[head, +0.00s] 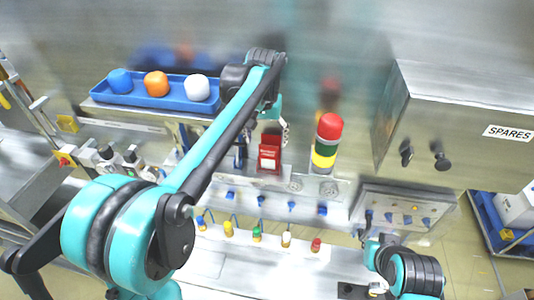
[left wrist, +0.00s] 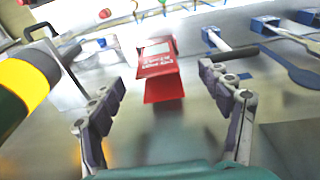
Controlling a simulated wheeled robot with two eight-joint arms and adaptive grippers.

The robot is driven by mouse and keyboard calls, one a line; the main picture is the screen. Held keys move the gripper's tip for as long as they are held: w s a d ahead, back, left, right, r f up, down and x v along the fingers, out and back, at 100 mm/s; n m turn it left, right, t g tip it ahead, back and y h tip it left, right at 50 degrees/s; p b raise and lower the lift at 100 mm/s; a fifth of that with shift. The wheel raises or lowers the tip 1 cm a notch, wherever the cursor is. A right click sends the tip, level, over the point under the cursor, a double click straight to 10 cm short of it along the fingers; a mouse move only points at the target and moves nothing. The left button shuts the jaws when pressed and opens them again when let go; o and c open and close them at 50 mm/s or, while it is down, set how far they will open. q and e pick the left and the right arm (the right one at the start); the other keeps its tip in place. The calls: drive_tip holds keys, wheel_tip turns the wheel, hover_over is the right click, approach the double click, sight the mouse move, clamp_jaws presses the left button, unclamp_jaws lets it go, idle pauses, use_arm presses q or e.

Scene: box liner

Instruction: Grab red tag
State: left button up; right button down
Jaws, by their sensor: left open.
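The red tag (head: 269,153) with white print stands on the steel panel in the middle of the head view, left of the signal tower. In the left wrist view the red tag (left wrist: 155,62) sits ahead of and between the fingers. My left gripper (head: 284,124) is at the end of the arm that reaches in over the panel, close by the tag. In the left wrist view the left gripper (left wrist: 164,84) is open, with a finger to each side of the tag and nothing held. My right arm shows at the lower right; its fingers cannot be made out.
A signal tower (head: 327,145) with red, green and yellow bands stands right of the tag. Blue-handled hooks (head: 291,207) and small coloured tags line the panel below. A blue tray (head: 135,98) with coloured knobs is at upper left. A steel SPARES box (head: 460,125) is at right.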

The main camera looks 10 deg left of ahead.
sight(268, 147)
use_arm(q)
drive_tip(key=f, duration=0.1)
drive_tip(key=w+f+p, duration=0.1)
drive_tip(key=f, duration=0.2)
drive_tip(key=shift+w+d+f, duration=0.2)
drive_tip(key=shift+d+f, duration=0.05)
drive_tip(key=shift+f, duration=0.05)
drive_tip(key=shift+f+p, duration=0.3)
drive_tip(key=shift+f, duration=0.2)
drive_tip(key=shift+d, duration=0.1)
drive_tip(key=c, duration=1.1)
